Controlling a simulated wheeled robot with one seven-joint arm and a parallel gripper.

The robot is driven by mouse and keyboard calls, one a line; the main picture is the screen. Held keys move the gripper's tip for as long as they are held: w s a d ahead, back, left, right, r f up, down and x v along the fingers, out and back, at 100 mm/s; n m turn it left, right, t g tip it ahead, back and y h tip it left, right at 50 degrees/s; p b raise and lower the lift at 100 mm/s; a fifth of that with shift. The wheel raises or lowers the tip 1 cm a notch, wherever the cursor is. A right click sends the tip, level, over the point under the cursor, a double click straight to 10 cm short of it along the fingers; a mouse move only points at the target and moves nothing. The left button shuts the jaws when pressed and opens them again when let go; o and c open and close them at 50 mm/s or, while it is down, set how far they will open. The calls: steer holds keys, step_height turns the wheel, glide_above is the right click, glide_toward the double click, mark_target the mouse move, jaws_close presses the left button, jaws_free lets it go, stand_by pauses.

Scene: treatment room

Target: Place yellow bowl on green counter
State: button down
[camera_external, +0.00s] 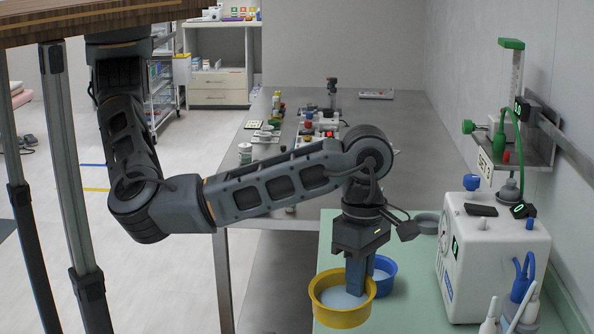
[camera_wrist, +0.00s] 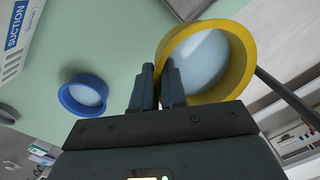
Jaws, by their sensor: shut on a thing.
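The yellow bowl (camera_external: 340,319) has a pale inside and is at the left front of the green counter (camera_external: 408,308), close to its left edge. My gripper (camera_external: 357,283) points down and is shut on the bowl's rim on the right side. In the wrist view the bowl (camera_wrist: 243,58) is at the upper right, its near wall between the two fingertips (camera_wrist: 158,80). The counter (camera_wrist: 100,40) lies behind it there. I cannot tell whether the bowl's bottom touches the counter. The fingers hide part of its rim.
A blue bowl (camera_external: 387,283) stands close behind my fingers, and a grey bowl (camera_external: 427,223) farther back. A white suction machine (camera_external: 485,262) and bottles (camera_external: 524,308) take up the right of the counter. A grey table (camera_external: 398,135) with many small items lies beyond.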

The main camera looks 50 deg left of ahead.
steer(key=shift+s+d+f+g+b, duration=0.15)
steer(key=shift+s+g+b, duration=0.15)
steer(key=shift+s+b, duration=0.25)
steer(key=shift+r+g+h, duration=0.2)
steer(key=shift+g+h, duration=0.1)
glide_above(386, 323)
steer(key=f, duration=0.6)
steer(key=shift+w+f, duration=0.25)
steer(key=shift+f, duration=0.15)
steer(key=shift+a+f, duration=0.2)
steer(key=shift+f, duration=1.9)
steer(key=shift+f, duration=0.1)
steer(key=c, duration=1.2)
jaws_free()
steer(key=r, duration=0.4)
steer(key=w+r, duration=0.1)
steer(key=r, duration=0.3)
steer(key=a+r, duration=0.1)
steer(key=r, duration=0.3)
steer(key=shift+w+p, duration=0.3)
steer(key=shift+w, duration=0.1)
